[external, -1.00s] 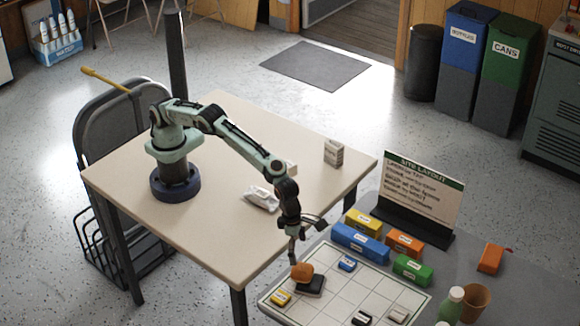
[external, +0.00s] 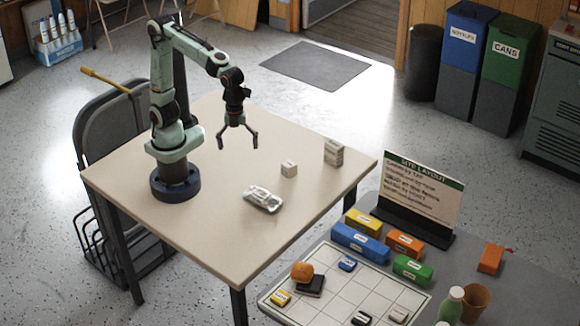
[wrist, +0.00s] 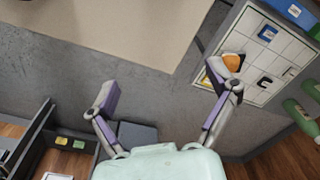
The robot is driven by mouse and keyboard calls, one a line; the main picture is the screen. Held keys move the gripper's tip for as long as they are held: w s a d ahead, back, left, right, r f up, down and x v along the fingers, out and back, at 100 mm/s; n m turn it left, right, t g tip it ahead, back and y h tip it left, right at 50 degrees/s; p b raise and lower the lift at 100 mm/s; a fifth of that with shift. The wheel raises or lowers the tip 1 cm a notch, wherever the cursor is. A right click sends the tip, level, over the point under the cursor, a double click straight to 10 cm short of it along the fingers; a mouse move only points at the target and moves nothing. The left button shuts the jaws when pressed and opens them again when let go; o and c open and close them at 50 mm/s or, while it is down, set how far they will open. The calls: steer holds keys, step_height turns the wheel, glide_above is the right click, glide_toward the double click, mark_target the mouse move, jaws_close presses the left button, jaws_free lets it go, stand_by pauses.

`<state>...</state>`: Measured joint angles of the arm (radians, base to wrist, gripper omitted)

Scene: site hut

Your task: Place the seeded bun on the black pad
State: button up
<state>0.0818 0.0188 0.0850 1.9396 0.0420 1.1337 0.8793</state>
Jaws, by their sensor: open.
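The seeded bun (external: 302,271), round and orange-brown, sits at the back left part of the black pad (external: 312,287) on the white gridded board (external: 345,306). It overlaps the pad's back edge; I cannot tell how much of it bears on the pad. In the wrist view the bun (wrist: 232,62) shows at the upper right, just past a fingertip, with the pad mostly hidden. My gripper (external: 238,146) is open and empty, raised above the beige table, well back and left of the bun. Its two spread fingers also show in the wrist view (wrist: 163,75).
Coloured blocks (external: 360,242), a sign (external: 420,195), a green bottle (external: 451,304) and a brown cup (external: 474,300) surround the board.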

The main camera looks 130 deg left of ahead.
steer(key=s+a+f+n, duration=0.1)
steer(key=s+f+n, duration=0.1)
steer(key=s+n, duration=0.3)
steer(key=s+a+f+n+y, duration=0.1)
steer(key=s+n, duration=0.5)
steer(key=s, duration=0.7)
steer(key=shift+f+n+g, duration=0.3)
steer(key=shift+f+g, duration=0.1)
